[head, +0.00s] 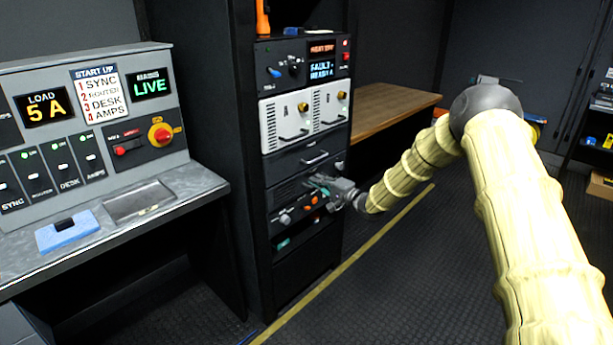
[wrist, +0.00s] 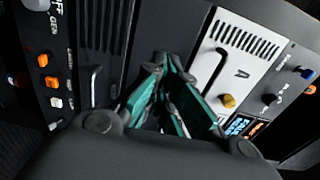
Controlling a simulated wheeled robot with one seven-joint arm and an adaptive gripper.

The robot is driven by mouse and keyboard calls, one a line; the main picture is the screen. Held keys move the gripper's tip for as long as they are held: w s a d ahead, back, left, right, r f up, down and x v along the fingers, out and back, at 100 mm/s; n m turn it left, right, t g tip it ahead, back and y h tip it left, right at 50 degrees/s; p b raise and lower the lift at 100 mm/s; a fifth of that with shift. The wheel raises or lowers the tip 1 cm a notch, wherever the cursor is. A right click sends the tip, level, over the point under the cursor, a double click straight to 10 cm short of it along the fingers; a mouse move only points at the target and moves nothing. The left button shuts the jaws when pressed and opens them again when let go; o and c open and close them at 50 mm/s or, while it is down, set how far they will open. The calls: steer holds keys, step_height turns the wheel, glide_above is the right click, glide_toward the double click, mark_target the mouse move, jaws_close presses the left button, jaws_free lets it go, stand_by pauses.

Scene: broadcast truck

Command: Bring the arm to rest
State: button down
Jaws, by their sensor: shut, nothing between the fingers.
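My gripper (head: 326,188) is at the end of my pale yellow arm, which reaches out from the right side of the head view. It is in front of the equipment rack (head: 262,215), at the height of the panels below the drawer handle. In the wrist view my gripper (wrist: 168,68) shows green finger pads drawn together, with nothing between them. It points at the rack front, beside a dark panel with a handle and the white module marked A (wrist: 238,62). Whether the fingertips touch the rack cannot be told.
A control desk (head: 190,185) with a blue pad (head: 67,232) stands at left. Rack knobs, switches and handles stick out close to my gripper. The floor (head: 400,290), with a yellow line, is clear right of the rack.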

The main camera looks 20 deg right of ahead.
steer(key=s+a+f+n+g+h+p, duration=0.1)
steer(key=s+a+f+n+g+h, duration=0.3)
steer(key=s+f, duration=1.05)
steer(key=s+a+f+g+h+p, duration=0.1)
steer(key=s+a+f+g, duration=0.35)
steer(key=s+f, duration=0.95)
steer(key=s+d+f+n+g+h+p, duration=0.1)
steer(key=s+n+g+h, duration=0.3)
steer(key=s, duration=3.6)
steer(key=f+n+g, duration=0.1)
steer(key=n+g, duration=0.2)
steer(key=shift+s+d, duration=0.25)
steer(key=shift+d, duration=0.05)
steer(key=shift+f, duration=0.15)
